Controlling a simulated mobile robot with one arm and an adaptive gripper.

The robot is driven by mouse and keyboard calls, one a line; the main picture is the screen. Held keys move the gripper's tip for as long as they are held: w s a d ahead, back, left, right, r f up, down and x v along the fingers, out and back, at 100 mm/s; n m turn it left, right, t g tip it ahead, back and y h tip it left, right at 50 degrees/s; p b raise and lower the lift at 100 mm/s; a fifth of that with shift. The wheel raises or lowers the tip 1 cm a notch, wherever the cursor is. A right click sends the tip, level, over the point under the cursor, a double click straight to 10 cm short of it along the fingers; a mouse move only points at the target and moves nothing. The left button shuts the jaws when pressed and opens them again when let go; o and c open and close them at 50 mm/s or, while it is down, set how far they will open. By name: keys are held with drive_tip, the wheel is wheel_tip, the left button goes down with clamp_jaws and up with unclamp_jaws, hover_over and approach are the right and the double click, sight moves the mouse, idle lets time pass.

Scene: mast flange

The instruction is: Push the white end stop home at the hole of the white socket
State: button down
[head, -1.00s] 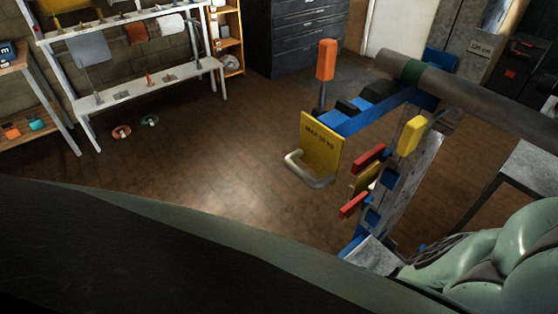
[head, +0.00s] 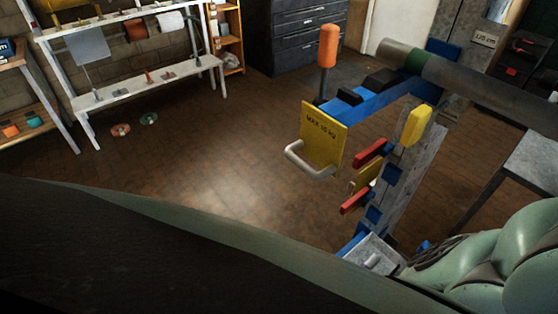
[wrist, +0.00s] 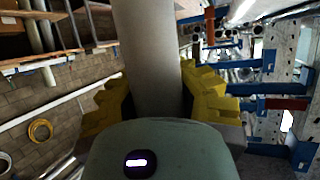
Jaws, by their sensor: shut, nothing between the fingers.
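In the wrist view the yellow stepped parts of my gripper (wrist: 158,106) stand on both sides of a wide pale grey tube (wrist: 148,50). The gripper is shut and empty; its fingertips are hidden. The tube runs down to my green wrist housing, and I cannot tell its distance from the fingers. In the head view the gripper is hidden. I cannot make out a white end stop or a white socket with certainty. A small grey block (head: 358,252) with a short light rod (head: 372,262) shows beside my green arm at the bottom.
A grey post with blue brackets carries a blue beam (head: 362,108), a yellow plate (head: 322,134) with a light handle, and an orange grip (head: 328,46). A thick grey pipe (head: 490,92) crosses at right.

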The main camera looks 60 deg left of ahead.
drive_tip(key=shift+f, duration=0.35)
drive_tip(key=c, duration=1)
unclamp_jaws()
drive_tip(key=v, duration=1.2)
drive_tip(key=shift+r, duration=0.15)
